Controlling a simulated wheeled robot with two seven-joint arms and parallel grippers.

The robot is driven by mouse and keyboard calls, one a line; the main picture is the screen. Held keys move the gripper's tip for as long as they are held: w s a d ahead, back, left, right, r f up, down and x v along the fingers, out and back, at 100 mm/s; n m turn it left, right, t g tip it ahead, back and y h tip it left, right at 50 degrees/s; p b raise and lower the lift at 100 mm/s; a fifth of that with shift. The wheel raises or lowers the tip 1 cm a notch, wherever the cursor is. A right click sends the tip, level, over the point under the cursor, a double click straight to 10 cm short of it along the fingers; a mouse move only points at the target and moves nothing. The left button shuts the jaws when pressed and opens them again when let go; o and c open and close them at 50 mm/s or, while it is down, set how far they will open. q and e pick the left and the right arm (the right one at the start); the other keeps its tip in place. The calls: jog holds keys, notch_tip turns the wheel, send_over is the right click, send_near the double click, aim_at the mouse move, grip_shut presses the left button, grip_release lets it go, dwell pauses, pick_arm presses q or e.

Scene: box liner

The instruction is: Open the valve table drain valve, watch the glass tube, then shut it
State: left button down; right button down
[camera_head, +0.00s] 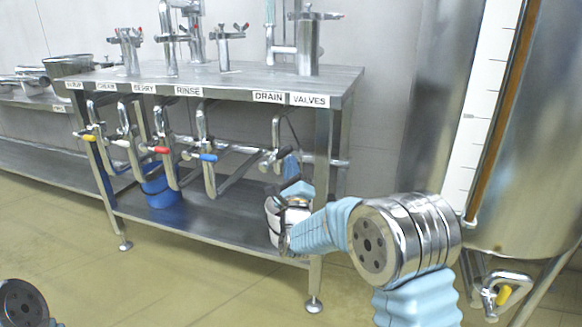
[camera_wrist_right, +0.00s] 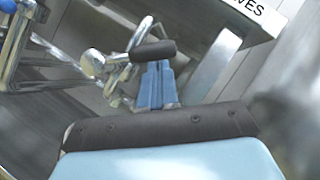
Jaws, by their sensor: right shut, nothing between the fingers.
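The valve table (camera_head: 225,82) carries a row of drain valves under its front edge, with yellow, white, red and blue handles. The rightmost drain valve (camera_head: 268,162) is under the "DRAIN VALVES" label. It also shows in the right wrist view (camera_wrist_right: 95,63), its metal pipe curving up. My right gripper (camera_head: 291,164) is close beside this valve, shut and empty. In the right wrist view its blue fingers (camera_wrist_right: 155,85) are together, with a dark bar at their tips. Whether they touch the valve is unclear. The glass tube (camera_head: 497,110) on the tank at right holds brown liquid. My left gripper is out of view.
A blue bucket (camera_head: 162,187) stands on the table's lower shelf (camera_head: 205,218). A side bench with pots is at left. The floor in front is clear.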

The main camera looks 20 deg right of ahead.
jog(key=w+a+r+n+g+y+b, duration=0.1)
jog(key=w+a+r+n+g+y, duration=0.1)
jog(key=r+n, duration=0.3)
jog(key=shift+w+a+r+n+g+y+b, duration=0.3)
jog(key=shift+a+n+g+y, duration=0.5)
jog(key=shift+n, duration=1.2)
jog(key=shift+f, duration=0.1)
